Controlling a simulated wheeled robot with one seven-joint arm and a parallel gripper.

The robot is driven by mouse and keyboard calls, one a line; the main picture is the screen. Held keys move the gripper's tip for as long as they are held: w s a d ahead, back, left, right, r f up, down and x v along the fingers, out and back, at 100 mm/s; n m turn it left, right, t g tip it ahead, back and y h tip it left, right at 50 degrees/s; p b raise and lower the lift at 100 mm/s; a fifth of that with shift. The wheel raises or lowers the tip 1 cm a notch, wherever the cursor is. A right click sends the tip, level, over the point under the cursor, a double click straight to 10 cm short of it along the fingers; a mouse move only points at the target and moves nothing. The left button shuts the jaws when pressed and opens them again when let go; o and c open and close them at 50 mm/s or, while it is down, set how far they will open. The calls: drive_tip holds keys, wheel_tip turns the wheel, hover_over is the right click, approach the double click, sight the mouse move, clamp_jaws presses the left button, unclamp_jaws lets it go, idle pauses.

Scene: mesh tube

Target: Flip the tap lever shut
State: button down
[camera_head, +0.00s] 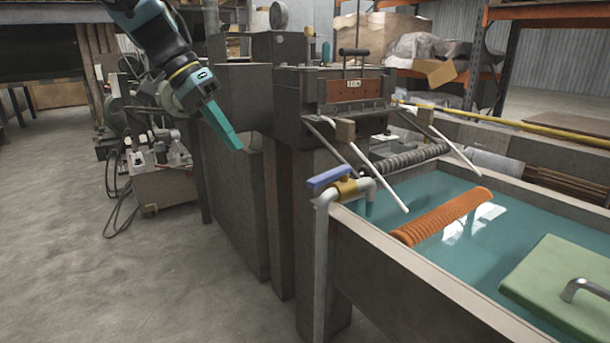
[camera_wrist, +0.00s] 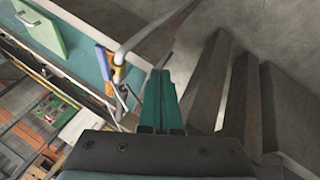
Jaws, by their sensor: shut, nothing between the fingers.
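The tap has a blue lever (camera_head: 329,177) on a brass body (camera_head: 346,188), set on a grey pipe (camera_head: 321,250) that bends over the near left corner of the water tank. The lever lies roughly level, pointing left in the head view. My gripper (camera_head: 238,146) is shut and empty, up and to the left of the tap, with a clear gap to the lever. In the wrist view the shut teal fingers (camera_wrist: 160,78) point forward, and the blue lever (camera_wrist: 103,62) and brass body (camera_wrist: 118,74) show to their left.
The water tank (camera_head: 400,258) holds an orange ribbed roll (camera_head: 440,216) and a green lid (camera_head: 565,285) with a handle. A dark machine (camera_head: 335,95) with sloping rods stands behind the tap. Grey posts stand below my gripper. The floor at left is open.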

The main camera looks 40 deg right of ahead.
sight(330, 180)
drive_tip(key=s+d+r+m+g, duration=0.1)
drive_tip(key=s+d+r+m, duration=0.1)
drive_tip(key=d+r+m, duration=0.1)
drive_tip(key=shift+s+d+r, duration=0.3)
drive_tip(key=shift+s+d, duration=0.1)
drive_tip(key=shift+d, duration=0.4)
drive_tip(key=shift+f, duration=0.1)
drive_tip(key=s+d+f+p, duration=0.2)
drive_tip(key=s+d+f, duration=0.2)
drive_tip(key=s+f, duration=0.3)
drive_tip(key=shift+s+d+f+p, duration=0.3)
drive_tip(key=shift+s+d+f, duration=0.1)
drive_tip(key=shift+s, duration=0.1)
